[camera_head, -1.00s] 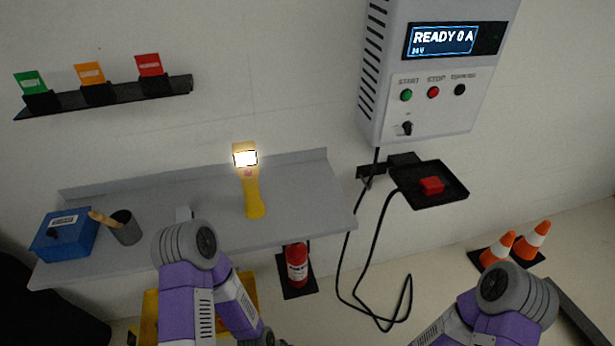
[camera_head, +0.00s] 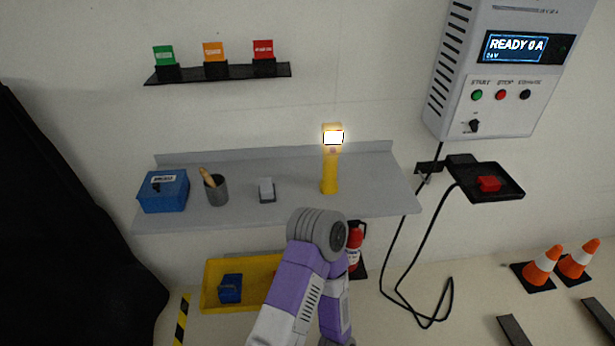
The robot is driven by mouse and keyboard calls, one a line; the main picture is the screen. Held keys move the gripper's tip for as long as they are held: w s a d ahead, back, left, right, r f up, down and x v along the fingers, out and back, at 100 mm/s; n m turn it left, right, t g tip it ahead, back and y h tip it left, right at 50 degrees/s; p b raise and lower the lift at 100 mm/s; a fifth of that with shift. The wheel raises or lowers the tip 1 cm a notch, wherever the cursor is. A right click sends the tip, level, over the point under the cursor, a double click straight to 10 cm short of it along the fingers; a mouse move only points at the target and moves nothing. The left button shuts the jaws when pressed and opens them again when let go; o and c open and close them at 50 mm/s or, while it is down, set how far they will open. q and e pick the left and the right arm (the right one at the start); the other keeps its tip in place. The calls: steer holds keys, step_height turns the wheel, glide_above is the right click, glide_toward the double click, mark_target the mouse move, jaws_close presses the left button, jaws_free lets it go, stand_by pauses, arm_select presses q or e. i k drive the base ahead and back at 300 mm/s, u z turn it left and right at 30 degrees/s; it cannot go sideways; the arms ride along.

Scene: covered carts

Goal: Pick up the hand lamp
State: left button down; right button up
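The hand lamp (camera_head: 330,177) is yellow with a lit white head. It stands upright on the grey wall shelf (camera_head: 375,196), right of the shelf's middle. Links of my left arm show below and in front of the shelf, slightly left of the lamp in the picture and apart from it. Neither my left nor my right gripper is in view.
A blue box (camera_head: 164,192), a grey cup (camera_head: 217,190) with a wooden handle in it and a small grey holder (camera_head: 267,189) stand left on the shelf. A control cabinet (camera_head: 455,70) and a black tray (camera_head: 513,185) are at right. A yellow bin (camera_head: 213,286) sits below.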

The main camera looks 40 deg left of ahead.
mark_target(332, 133)
steer(key=k, duration=0.2)
steer(key=u, duration=1.2)
